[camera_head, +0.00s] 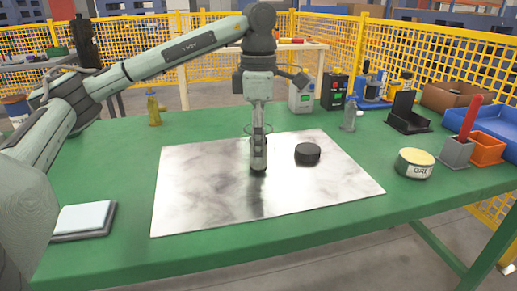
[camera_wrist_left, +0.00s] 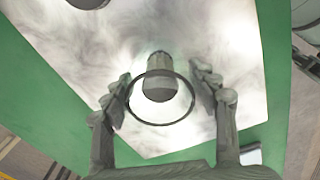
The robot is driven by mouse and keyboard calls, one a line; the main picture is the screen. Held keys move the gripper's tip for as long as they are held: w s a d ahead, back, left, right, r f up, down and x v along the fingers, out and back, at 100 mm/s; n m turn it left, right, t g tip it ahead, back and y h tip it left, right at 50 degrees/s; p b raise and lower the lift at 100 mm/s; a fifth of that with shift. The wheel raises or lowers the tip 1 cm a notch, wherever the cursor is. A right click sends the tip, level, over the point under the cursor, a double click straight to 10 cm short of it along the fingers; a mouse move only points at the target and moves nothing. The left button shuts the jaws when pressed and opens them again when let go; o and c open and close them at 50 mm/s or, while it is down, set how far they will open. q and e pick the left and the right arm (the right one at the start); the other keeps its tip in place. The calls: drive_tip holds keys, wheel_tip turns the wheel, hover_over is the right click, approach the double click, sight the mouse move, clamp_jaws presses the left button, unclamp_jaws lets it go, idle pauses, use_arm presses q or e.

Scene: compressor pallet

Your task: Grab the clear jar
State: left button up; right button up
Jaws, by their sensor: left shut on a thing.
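My left gripper (camera_head: 259,165) points down over the shiny metal sheet. In the left wrist view its two fingers (camera_wrist_left: 163,88) stand on either side of a thin dark ring, which looks like the rim of the clear jar (camera_wrist_left: 160,124). The gripper is shut on it. The jar's walls are nearly invisible. The rim also shows faintly around the gripper in the head view. A grey-brown cylinder (camera_wrist_left: 158,78) shows through the ring; I cannot tell whether it is inside the jar or beneath it. My right gripper is out of view.
A black puck (camera_head: 307,153) lies on the metal sheet (camera_head: 200,190). A round tin (camera_head: 415,163) is to the right on the green table (camera_head: 120,150). A clear bottle (camera_head: 349,113), a blue bin (camera_head: 490,130) and an orange bin (camera_head: 487,150) stand farther back right. A grey-white pad (camera_head: 83,219) lies at left.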

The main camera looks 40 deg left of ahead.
use_arm(q)
drive_tip(key=shift+c, duration=1)
drive_tip(key=shift+r, duration=0.2)
